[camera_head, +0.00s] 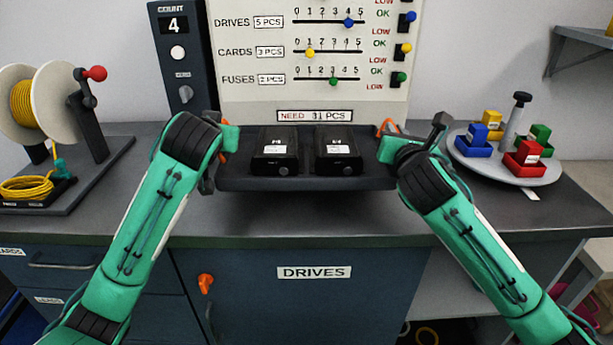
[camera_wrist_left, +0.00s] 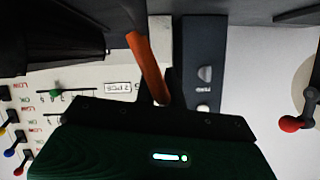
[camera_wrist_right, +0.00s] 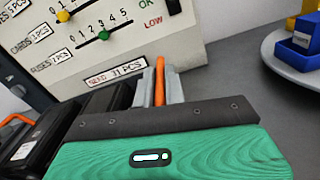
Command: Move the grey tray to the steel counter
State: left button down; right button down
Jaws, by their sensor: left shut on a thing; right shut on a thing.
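The dark grey tray (camera_head: 305,184) is level in the middle of the head view, with two black drives (camera_head: 275,150) (camera_head: 338,150) side by side on it. It is over the front part of the grey counter (camera_head: 410,226); whether it touches the top I cannot tell. My left gripper (camera_head: 224,142) is shut on the tray's left orange handle, which shows in the left wrist view (camera_wrist_left: 146,62). My right gripper (camera_head: 386,136) is shut on the right orange handle, seen between the fingers in the right wrist view (camera_wrist_right: 159,82).
A count panel (camera_head: 315,95) stands behind the tray. A cable reel (camera_head: 50,105) with yellow cable is on the left. A round turntable (camera_head: 505,168) with several coloured bins is on the right, near my right gripper. Drawers and a DRIVES door (camera_head: 310,300) are below the counter.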

pick_arm(q)
jog(key=shift+w+a, duration=0.1)
jog(key=shift+a, duration=0.1)
pick_arm(e)
jog(key=shift+d, duration=0.1)
pick_arm(q)
jog(key=shift+f, duration=0.15)
pick_arm(e)
jog(key=shift+f, duration=0.15)
